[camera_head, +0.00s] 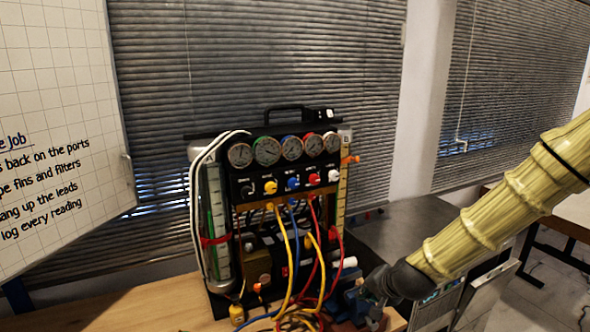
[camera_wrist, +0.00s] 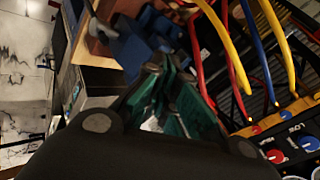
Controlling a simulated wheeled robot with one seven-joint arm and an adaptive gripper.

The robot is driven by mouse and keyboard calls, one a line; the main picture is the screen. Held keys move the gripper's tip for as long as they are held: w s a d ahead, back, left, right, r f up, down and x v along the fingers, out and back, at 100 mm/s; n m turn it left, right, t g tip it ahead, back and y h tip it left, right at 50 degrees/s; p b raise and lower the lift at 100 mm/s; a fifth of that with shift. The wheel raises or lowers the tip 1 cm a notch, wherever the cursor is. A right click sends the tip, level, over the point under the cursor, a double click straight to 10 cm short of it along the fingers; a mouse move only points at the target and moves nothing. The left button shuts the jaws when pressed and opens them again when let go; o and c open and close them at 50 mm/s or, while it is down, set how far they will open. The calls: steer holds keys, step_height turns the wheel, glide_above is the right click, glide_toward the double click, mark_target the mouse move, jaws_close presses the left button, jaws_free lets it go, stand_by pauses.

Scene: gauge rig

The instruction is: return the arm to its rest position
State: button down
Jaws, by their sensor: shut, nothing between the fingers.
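My arm (camera_head: 500,208), in a ribbed pale yellow-green cover, reaches in from the right in the head view. Its dark wrist end is low, just right of the gauge rig (camera_head: 283,180). My gripper (camera_wrist: 165,68) is shut and empty in the wrist view, its dark fingers with green inner faces drawn together. In the head view the fingers are small and hard to tell from the clutter. A blue vise-like thing (camera_head: 350,302) is close to the gripper on the bench; it also shows just beyond the fingertips in the wrist view (camera_wrist: 140,45). Whether they touch, I cannot tell.
Yellow, red and blue hoses (camera_head: 290,255) hang from the rig and loop onto the wooden bench (camera_head: 165,303), close beside my gripper. A grey surface (camera_head: 405,232) lies behind the wrist. A whiteboard (camera_head: 62,130) stands at the left. The air above the arm looks clear.

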steer(key=s+d+f+n+g+h+b, duration=0.1)
steer(key=s+f+n+g, duration=0.1)
steer(key=s+f, duration=0.95)
steer(key=s+d+f+n+g+h, duration=0.1)
steer(key=s+f+n+g, duration=0.1)
steer(key=s+f, duration=0.9)
steer(key=s+d+f+n+g, duration=0.1)
steer(key=s+f+n+g, duration=0.1)
steer(key=s+f, duration=0.5)
steer(key=s+d+f+n+g+b, duration=0.1)
steer(key=s+f+n+g, duration=0.1)
steer(key=s+f, duration=0.5)
steer(key=s, duration=0.5)
steer(key=shift+s+h+b, duration=0.15)
steer(key=shift+h+b, duration=0.15)
steer(key=shift+h, duration=0.1)
